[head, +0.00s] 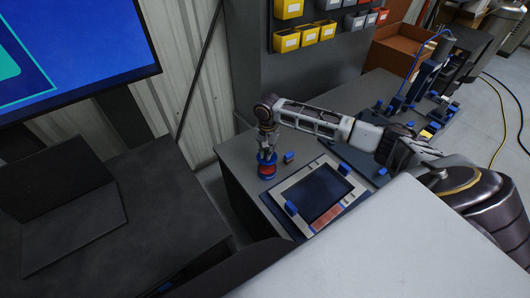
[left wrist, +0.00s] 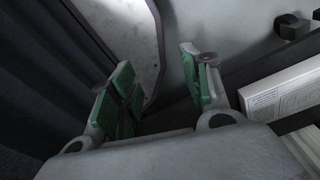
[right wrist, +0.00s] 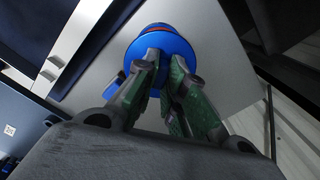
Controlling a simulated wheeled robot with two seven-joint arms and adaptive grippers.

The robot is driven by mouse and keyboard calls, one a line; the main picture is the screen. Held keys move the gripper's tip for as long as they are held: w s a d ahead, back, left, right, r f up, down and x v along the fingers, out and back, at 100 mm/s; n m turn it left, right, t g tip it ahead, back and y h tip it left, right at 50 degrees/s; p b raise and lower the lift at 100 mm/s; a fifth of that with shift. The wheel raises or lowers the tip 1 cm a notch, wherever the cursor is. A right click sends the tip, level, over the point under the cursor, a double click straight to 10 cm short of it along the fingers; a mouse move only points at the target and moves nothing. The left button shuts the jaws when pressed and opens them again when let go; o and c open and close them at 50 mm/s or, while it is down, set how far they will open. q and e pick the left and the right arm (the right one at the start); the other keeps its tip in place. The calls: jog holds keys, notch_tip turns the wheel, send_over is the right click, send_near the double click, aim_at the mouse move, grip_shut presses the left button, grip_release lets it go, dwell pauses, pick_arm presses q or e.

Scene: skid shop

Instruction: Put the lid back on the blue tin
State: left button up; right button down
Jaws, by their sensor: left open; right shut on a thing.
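The blue tin (head: 267,170), with a red band round its side, stands upright near the left end of the grey bench. My right gripper (head: 267,148) points down over it, shut on the blue lid (right wrist: 178,48). The round lid fills the space in front of the fingertips in the right wrist view and hides most of the tin. In the head view the lid is right over the tin; I cannot tell whether it sits fully on the rim. My left gripper (left wrist: 160,85) is open and empty, away from the tin, and is out of the head view.
A flat panel with a dark screen (head: 315,193) and blue blocks at its edges lies right of the tin. A small blue block (head: 289,157) lies close by. Yellow bins (head: 285,41) hang behind. A dark table (head: 130,215) stands left, across a gap.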

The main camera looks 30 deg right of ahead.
jog(key=shift+s+d, duration=0.1)
pick_arm(q)
jog(key=shift+s+d, duration=0.2)
jog(key=shift+s, duration=0.35)
jog(key=shift+f, duration=0.1)
pick_arm(e)
jog(key=shift+f, duration=0.2)
jog(key=shift+f+b, duration=0.45)
jog(key=shift+f, duration=0.4)
notch_tip(320, 180, down, 2)
jog(key=b, duration=0.3)
jog(key=shift+f, duration=0.1)
pick_arm(q)
jog(key=shift+w+a+f, duration=0.1)
jog(key=shift+w+f, duration=0.05)
jog(key=shift+f, duration=0.7)
jog(key=shift+w+a+f, duration=0.1)
jog(key=shift+w+f, duration=0.05)
jog(key=shift+f, duration=0.7)
pick_arm(e)
jog(key=shift+f, duration=1.05)
pick_arm(q)
jog(key=shift+r+p, duration=1.35)
jog(key=shift+p, duration=0.1)
jog(key=shift+r+p, duration=0.45)
jog(key=shift+p, duration=0.05)
pick_arm(e)
jog(key=shift+f, duration=0.15)
dwell(0.7)
